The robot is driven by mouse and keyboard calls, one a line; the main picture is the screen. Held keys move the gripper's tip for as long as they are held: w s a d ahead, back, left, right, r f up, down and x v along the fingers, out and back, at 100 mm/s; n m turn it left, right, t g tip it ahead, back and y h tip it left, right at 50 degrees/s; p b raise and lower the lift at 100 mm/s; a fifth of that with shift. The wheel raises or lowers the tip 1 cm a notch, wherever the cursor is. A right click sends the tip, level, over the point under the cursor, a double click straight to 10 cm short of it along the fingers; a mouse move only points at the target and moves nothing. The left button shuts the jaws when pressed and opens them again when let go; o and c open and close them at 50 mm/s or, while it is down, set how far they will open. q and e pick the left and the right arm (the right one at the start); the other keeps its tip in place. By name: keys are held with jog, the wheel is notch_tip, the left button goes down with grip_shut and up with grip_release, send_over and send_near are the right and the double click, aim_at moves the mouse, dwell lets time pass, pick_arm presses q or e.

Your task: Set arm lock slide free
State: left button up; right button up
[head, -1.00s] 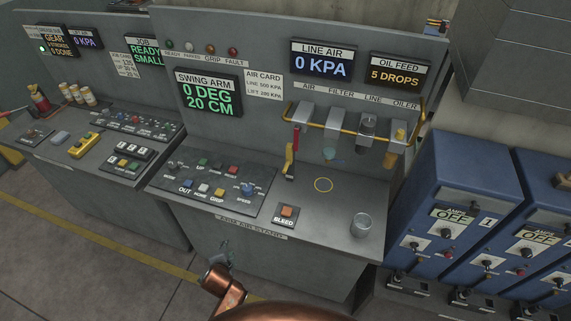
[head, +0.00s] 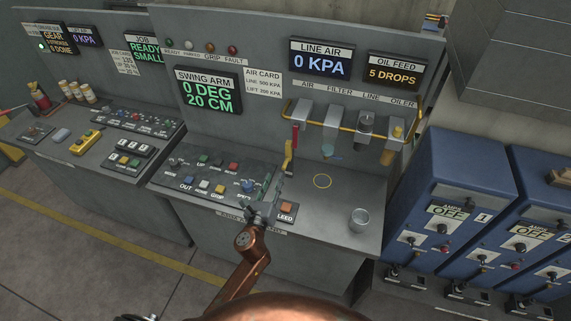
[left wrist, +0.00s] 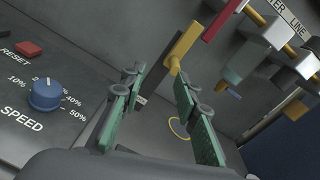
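I cannot make out any part labelled as the arm lock slide. A yellow lever (head: 288,160) with a red part (head: 295,135) above it stands at the back of the middle console; the yellow part (left wrist: 183,46) and red part (left wrist: 222,20) show in the left wrist view. My left gripper (head: 271,187) is over the console's front, between the control panel and the bleed button (head: 286,209), short of the lever. Its green-padded fingers (left wrist: 160,80) are apart with nothing between them. The swing arm display (head: 209,92) reads 0 DEG, 20 CM.
The control panel (head: 205,177) with its blue speed knob (left wrist: 45,94) lies left of the gripper. Yellow piping (head: 345,126) and filter units line the back. Blue cabinets (head: 450,175) stand right.

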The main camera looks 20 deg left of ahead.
aim_at(288, 158)
pick_arm(q)
jog(key=shift+w+d+r+m+h, duration=0.15)
jog(key=shift+w+d+m, duration=0.2)
jog(key=shift+w, duration=1.05)
jog(key=shift+w+d+m+h, duration=0.2)
jog(key=shift+w+d+m, duration=0.15)
jog(key=shift+w, duration=1.1)
jog(key=shift+w+d+r+m+h, duration=0.15)
jog(key=shift+w+d+m, duration=0.2)
jog(key=shift+w, duration=1.05)
jog(key=shift+c, duration=0.6)
grip_shut()
jog(key=shift+f, duration=0.1)
